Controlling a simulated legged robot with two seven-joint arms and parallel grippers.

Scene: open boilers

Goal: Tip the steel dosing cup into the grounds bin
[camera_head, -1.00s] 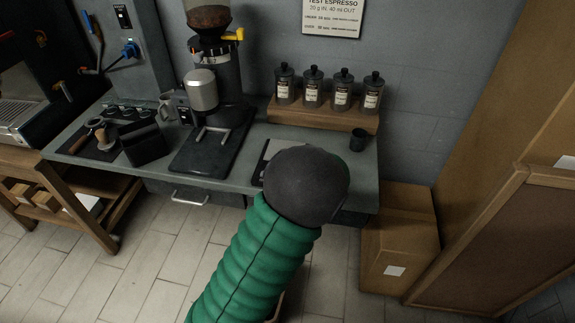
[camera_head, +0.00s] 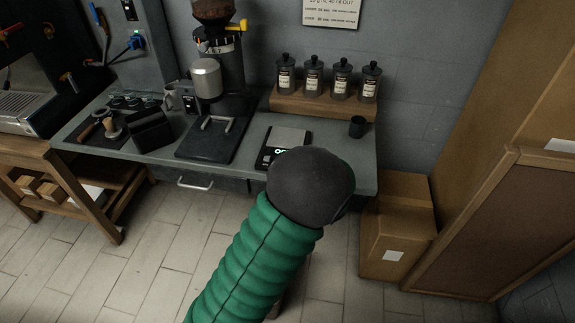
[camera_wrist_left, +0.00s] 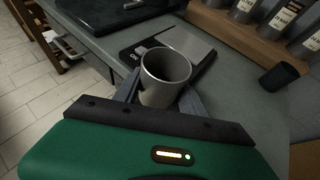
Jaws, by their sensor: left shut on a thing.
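The steel dosing cup (camera_wrist_left: 165,78) is a grey metal cup with a handle on its left, seen from above in the left wrist view. My left gripper (camera_wrist_left: 161,97) is shut on it, with one finger on each side. The cup is close to upright, mouth up, near the scale. I cannot make out anything inside it. In the head view the dark round end of my left arm hides the cup and gripper. A dark open box (camera_head: 150,128) at the left of the counter may be the grounds bin. My right gripper is not in view.
The scale (camera_head: 287,141) lies beyond my arm. The grinder (camera_head: 212,85) stands between it and the dark box. A small dark cup (camera_head: 357,127) is at the counter's right end, below a wooden shelf (camera_head: 322,105) of canisters. Cardboard boxes (camera_head: 398,240) stand right of the counter.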

